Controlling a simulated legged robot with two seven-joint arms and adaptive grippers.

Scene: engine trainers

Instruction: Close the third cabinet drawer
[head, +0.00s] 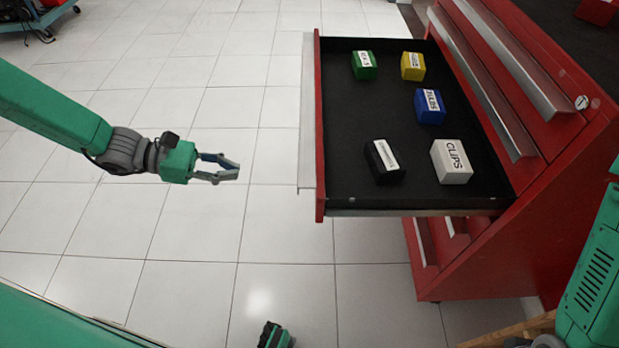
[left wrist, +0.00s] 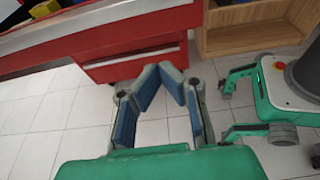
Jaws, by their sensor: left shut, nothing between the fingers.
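One drawer (head: 319,120) of the red cabinet (head: 560,220) stands pulled far out to the left. Two shut drawers with long metal handles show above it, so it looks like the third. Its front with a pale handle strip (head: 306,110) faces left. My left gripper (head: 237,168) is left of that front, apart from it, with fingertips together and empty. In the left wrist view its fingers (left wrist: 172,72) point towards the red cabinet (left wrist: 135,65). My right gripper is not in view; only part of my right arm shows at the right edge.
In the drawer lie a green box (head: 364,65), a yellow box (head: 412,67), a blue box (head: 430,106), a black box (head: 384,161) and a white box (head: 451,161). Tiled floor left of the drawer is clear. A wooden shelf (left wrist: 250,38) stands beside the cabinet.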

